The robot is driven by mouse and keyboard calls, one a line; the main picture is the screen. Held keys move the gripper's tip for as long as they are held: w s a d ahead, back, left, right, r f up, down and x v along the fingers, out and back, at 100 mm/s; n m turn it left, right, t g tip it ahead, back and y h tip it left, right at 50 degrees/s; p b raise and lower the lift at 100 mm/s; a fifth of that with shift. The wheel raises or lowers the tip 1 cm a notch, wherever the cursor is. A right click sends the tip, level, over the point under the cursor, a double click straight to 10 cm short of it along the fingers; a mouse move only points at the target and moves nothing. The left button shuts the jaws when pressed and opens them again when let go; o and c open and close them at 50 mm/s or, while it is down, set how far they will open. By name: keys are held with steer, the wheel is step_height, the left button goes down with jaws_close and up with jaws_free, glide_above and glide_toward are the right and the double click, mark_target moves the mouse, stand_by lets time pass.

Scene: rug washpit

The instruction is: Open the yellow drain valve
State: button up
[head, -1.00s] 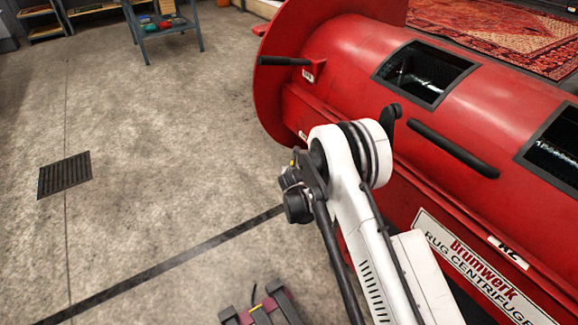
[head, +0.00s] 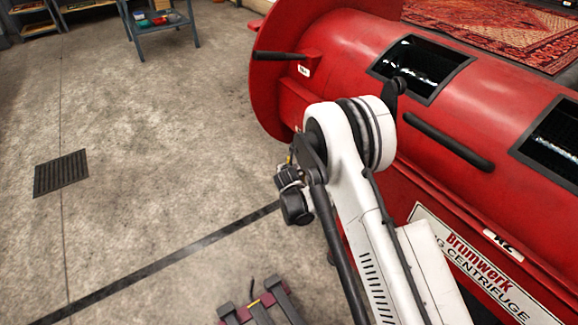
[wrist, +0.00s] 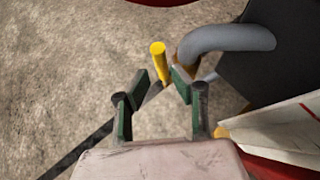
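The yellow valve handle (wrist: 159,63) shows in the wrist view as a short yellow bar. It stands just beyond my fingertips and beside a thick grey curved pipe (wrist: 228,40). My gripper (wrist: 160,80) is open, with its two dark green fingers spread. The handle's lower end appears in line with the gap between the fingertips. I cannot tell whether either finger touches it. The valve body is mostly hidden near the right finger. In the head view I cannot make out the valve or my fingers clearly.
The red rug centrifuge (head: 330,75) fills the right side, close to my arm. A dark panel (wrist: 285,45) stands right of the pipe. A floor grate (head: 61,173) lies at left, and a blue-grey cart (head: 160,25) stands behind.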

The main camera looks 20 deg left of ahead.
steer(key=v, duration=0.7)
steer(key=shift+s+r, duration=0.15)
